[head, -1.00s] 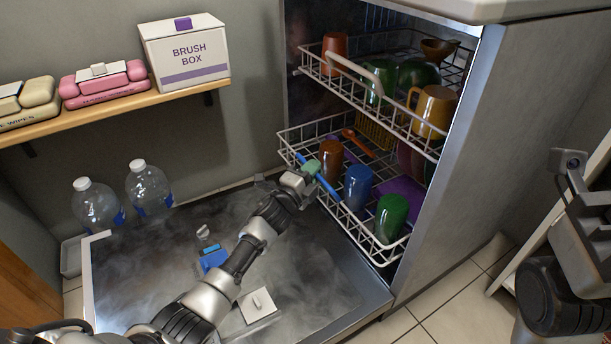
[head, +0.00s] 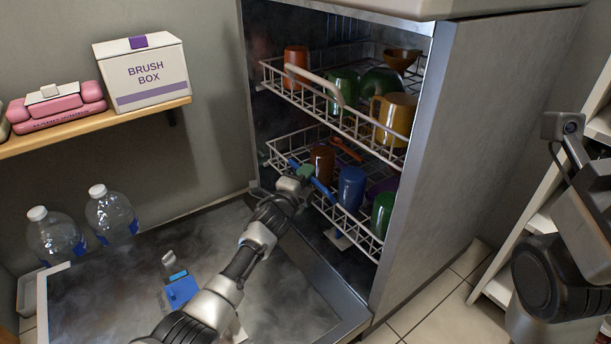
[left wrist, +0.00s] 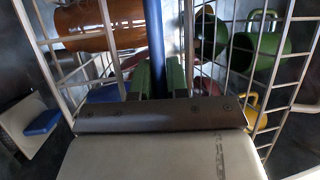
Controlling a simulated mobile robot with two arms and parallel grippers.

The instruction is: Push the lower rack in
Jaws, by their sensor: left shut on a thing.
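The lower rack (head: 352,228) is a white wire basket in the open dishwasher, holding a brown cup (head: 321,162), a blue cup (head: 351,188) and a green cup (head: 384,213). A blue handle bar (head: 323,191) runs along its front. My left gripper (head: 306,172), with green fingertips, is shut on this bar near the rack's left part. In the left wrist view the blue bar (left wrist: 154,40) passes between the green fingers (left wrist: 160,78), with the rack wires around. The rack front is near the dishwasher opening. The right gripper's fingers are not visible.
The upper rack (head: 348,123) holds cups and sticks out somewhat above. The lowered door (head: 110,295) lies below my left arm, with a blue part (head: 182,291) on it. Bottles (head: 112,217) stand at left, under a shelf (head: 95,128). White shelving (head: 500,262) is at right.

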